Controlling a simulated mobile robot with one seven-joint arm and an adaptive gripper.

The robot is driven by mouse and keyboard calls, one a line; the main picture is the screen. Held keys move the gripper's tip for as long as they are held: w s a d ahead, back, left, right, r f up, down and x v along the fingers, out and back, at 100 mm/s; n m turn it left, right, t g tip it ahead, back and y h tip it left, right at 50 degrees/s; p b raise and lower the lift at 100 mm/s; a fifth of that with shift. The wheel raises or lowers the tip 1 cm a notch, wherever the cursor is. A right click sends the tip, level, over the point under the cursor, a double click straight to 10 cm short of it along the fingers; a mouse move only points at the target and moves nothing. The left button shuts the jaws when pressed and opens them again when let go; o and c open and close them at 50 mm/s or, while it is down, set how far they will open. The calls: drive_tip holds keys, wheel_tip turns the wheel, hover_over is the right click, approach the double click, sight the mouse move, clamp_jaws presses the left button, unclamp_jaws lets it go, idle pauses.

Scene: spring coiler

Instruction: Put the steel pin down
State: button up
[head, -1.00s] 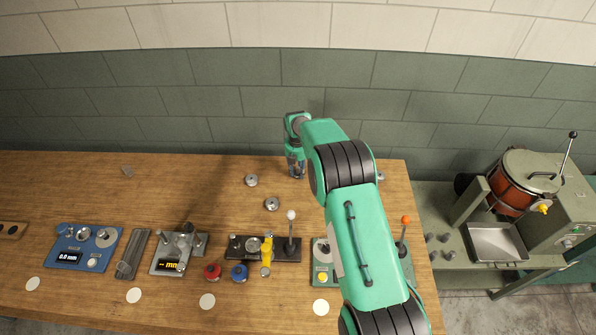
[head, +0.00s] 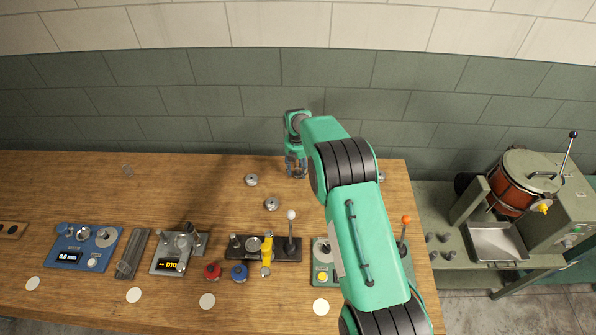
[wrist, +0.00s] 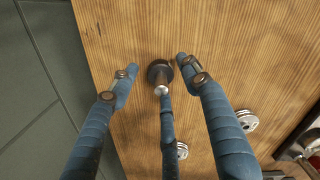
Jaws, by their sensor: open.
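My gripper (head: 296,166) is at the far edge of the wooden bench, pointing down. In the wrist view its blue fingers (wrist: 158,72) are spread apart. A steel pin (wrist: 161,84) with a dark round end and a bright tip stands between them, seen nearly end-on, apart from the left and right fingers. It appears to stand on the wood. Whether the middle finger touches it is unclear. In the head view the pin cannot be made out behind the fingers.
Two round metal pieces (head: 251,180) (head: 271,203) lie left of my gripper. A row of devices, including a blue gauge (head: 84,247) and a black lever fixture (head: 262,247), lines the front. The bench's back left is mostly clear. A machine with a red drum (head: 512,190) stands right.

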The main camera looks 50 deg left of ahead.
sight(297, 168)
wheel_tip(297, 168, up, 11)
drive_tip(key=shift+s+b, duration=0.2)
drive_tip(key=shift+b, duration=0.25)
idle(0.6)
drive_tip(key=shift+d, duration=0.1)
idle(0.4)
